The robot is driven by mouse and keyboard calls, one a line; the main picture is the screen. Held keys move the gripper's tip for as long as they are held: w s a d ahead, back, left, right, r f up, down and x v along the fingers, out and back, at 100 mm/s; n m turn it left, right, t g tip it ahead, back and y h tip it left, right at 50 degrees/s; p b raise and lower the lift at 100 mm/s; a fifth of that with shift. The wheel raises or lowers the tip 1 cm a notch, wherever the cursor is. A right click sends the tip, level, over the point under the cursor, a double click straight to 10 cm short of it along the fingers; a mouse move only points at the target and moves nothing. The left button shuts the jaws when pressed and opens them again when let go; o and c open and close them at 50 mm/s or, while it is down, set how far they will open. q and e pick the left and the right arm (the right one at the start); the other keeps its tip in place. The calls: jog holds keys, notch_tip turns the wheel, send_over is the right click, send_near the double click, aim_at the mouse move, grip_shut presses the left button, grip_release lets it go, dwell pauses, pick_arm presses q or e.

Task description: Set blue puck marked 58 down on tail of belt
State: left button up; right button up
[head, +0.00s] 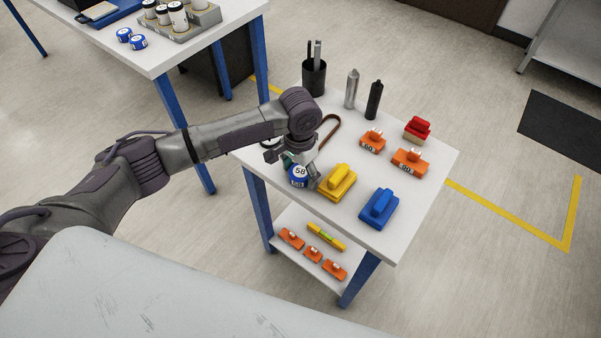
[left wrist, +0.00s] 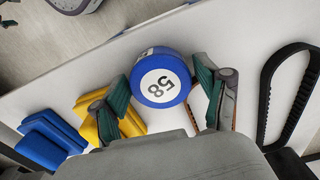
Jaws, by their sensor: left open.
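The blue puck marked 58 (head: 299,175) is at the left front edge of the small white-topped table. It also shows in the left wrist view (left wrist: 160,78), its white numbered face towards the camera. My left gripper (head: 300,164) is over that edge with its fingers apart. In the left wrist view my left gripper (left wrist: 166,96) has one green-padded finger on each side of the puck, and the jaws look not closed on it. I cannot make out a conveyor belt in either view. My right gripper is not in view.
The small table (head: 425,165) also holds a yellow block (head: 338,182), a blue block (head: 379,208), orange blocks (head: 410,162), a red-topped block (head: 417,129), two cylinders and a black cup (head: 314,77). A black loop (left wrist: 287,95) lies near the gripper. Another table (head: 165,50) stands back left.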

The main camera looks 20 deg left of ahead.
pick_arm(q)
jog(key=shift+r, duration=0.15)
jog(key=c, duration=1.1)
